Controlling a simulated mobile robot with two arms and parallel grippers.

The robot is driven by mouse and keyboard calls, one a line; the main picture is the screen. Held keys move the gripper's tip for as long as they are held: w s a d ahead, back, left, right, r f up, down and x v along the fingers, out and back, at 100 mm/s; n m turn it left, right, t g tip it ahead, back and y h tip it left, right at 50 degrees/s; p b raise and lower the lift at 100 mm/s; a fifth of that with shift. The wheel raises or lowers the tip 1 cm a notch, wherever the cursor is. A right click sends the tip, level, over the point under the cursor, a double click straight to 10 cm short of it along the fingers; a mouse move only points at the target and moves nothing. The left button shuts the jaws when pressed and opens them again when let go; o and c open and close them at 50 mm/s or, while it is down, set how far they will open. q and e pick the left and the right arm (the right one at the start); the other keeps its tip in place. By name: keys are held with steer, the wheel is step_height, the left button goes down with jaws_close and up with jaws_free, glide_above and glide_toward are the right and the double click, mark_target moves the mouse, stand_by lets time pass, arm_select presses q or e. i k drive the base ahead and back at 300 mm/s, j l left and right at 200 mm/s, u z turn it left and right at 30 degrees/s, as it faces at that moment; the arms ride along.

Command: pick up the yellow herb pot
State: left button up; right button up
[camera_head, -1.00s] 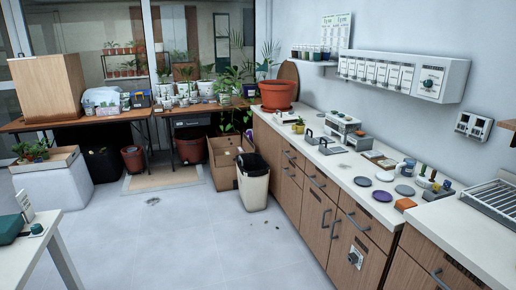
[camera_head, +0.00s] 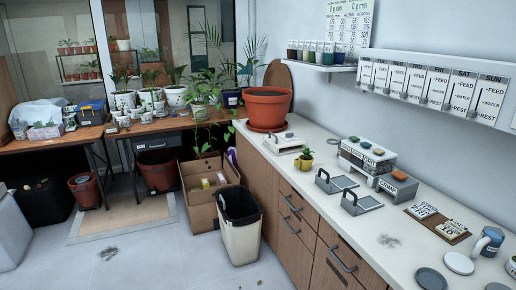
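The small yellow herb pot (camera_head: 305,163) with a green plant stands upright on the white counter (camera_head: 336,231). It is in front of the large terracotta pot (camera_head: 268,107) and to the left of a grey and white block-like unit (camera_head: 366,156). A white-topped tray-like item (camera_head: 283,144) lies just behind it, and a flat grey item with a black handle (camera_head: 335,181) lies just in front. Neither of my grippers shows in this view.
A cream bin (camera_head: 239,240) and a cardboard box (camera_head: 203,207) stand on the floor against the wooden cabinets (camera_head: 292,222). A wall shelf (camera_head: 328,68) and a day-labelled dispenser (camera_head: 430,88) hang above the counter.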

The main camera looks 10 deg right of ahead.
mark_target(305, 162)
steer(key=i+z, duration=0.1)
steer(key=i, duration=0.55)
steer(key=i+j, duration=0.15)
steer(key=i, duration=0.5)
steer(key=i+j+z, duration=0.15)
steer(key=i, duration=0.55)
